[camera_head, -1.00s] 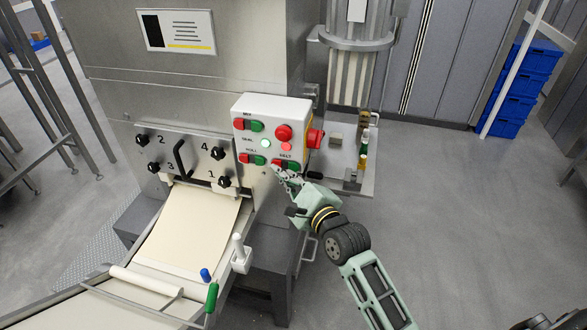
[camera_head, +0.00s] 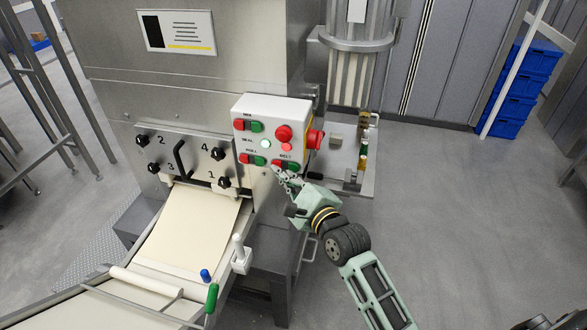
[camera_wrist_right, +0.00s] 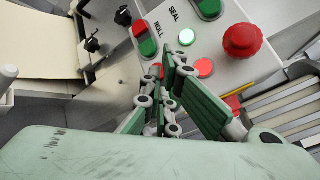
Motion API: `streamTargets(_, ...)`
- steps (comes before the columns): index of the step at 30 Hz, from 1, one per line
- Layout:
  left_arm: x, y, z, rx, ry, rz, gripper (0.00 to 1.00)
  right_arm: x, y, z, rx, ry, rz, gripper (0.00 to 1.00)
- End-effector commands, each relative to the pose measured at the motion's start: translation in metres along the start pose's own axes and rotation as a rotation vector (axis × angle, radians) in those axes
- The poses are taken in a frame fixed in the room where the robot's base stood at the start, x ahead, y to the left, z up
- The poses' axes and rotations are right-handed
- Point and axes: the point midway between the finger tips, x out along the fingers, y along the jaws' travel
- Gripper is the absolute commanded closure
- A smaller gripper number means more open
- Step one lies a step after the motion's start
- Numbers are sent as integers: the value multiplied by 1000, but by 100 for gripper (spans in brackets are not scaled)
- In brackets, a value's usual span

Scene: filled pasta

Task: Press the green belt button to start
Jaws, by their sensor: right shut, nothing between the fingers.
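The white control box (camera_head: 271,137) is on the front of the steel machine. The belt pair is at its lower right, with a red button and a green belt button (camera_head: 292,166) beside it. My right gripper (camera_head: 279,171) is shut and empty, its fingertips at the lower edge of this pair. In the wrist view the shut fingers (camera_wrist_right: 172,60) cover most of the belt pair; I cannot tell whether they touch the green button. My left gripper is not in view.
The roll buttons (camera_head: 252,159) lie just left of the belt pair. A red mushroom button (camera_head: 283,133) and a lit red lamp (camera_head: 286,146) are above it. A lit green lamp (camera_head: 265,144) is also on the box. A dough sheet (camera_head: 193,233) lies below.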

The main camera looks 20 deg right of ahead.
Motion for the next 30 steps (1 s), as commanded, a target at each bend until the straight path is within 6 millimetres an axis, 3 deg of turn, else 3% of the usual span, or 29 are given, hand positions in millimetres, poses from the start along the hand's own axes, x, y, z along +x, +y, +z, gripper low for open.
streamTargets(30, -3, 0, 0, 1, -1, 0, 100, 7, -5, -5, -1, 0, 0, 100)
